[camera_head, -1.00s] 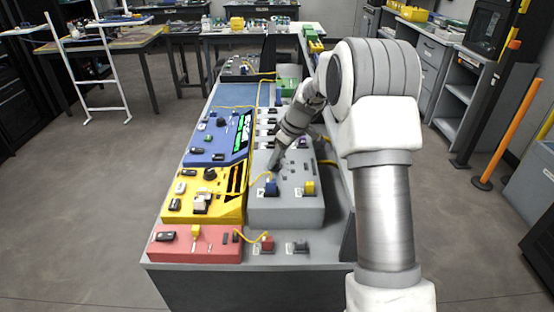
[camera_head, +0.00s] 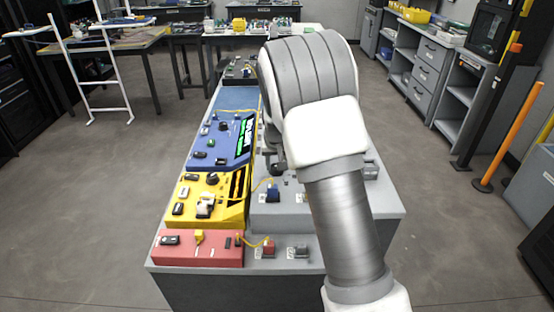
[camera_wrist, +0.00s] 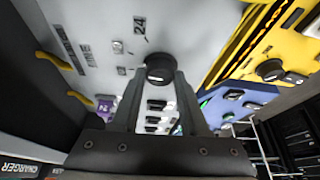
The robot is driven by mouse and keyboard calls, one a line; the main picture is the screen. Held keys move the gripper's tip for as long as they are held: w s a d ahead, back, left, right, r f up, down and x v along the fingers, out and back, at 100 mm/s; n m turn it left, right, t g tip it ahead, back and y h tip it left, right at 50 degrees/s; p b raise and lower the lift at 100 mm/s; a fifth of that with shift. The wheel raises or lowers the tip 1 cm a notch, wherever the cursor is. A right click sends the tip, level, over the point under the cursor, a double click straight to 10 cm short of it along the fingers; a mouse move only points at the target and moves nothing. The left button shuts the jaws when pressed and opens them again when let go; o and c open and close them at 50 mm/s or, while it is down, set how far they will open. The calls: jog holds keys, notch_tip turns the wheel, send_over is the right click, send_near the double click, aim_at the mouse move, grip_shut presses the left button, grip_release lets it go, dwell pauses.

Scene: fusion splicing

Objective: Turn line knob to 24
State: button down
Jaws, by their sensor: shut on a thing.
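In the wrist view, a black round knob (camera_wrist: 160,66) stands on the grey panel (camera_wrist: 110,18), with a printed "24" label (camera_wrist: 139,28) close beside it. My gripper (camera_wrist: 160,76) has its two fingertips on either side of the knob and is shut on it. Which way the knob points cannot be read. In the head view, my arm hides the knob and most of my gripper above the grey unit (camera_head: 290,215).
Left of the grey unit are the yellow unit (camera_head: 226,218), the blue unit (camera_head: 200,143) and the red unit (camera_head: 190,256). A blue connector (camera_head: 273,193) with a yellow cable sits near my gripper. A purple block marked 24 (camera_wrist: 104,107) shows in the wrist view.

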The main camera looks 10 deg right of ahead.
jog(key=m+p, duration=0.1)
jog(key=m, duration=0.1)
jog(key=m+h+p, duration=0.1)
jog(key=m+g+h+p, duration=0.1)
jog(key=m, duration=0.1)
jog(key=shift+w+a+r+m, duration=0.1)
jog(key=shift+a+m, duration=0.15)
jog(key=shift+m, duration=0.05)
jog(key=m, duration=0.2)
jog(key=m+g+h+p, duration=0.1)
jog(key=m, duration=0.2)
jog(key=shift+w+a+g, duration=0.1)
jog(key=shift+g, duration=0.2)
jog(key=shift+m, duration=0.4)
jog(key=shift+c, duration=2.1)
grip_release()
jog(key=p+v, duration=0.1)
jog(key=v, duration=1.6)
jog(key=shift+a+h, duration=0.3)
jog(key=shift+a, duration=0.1)
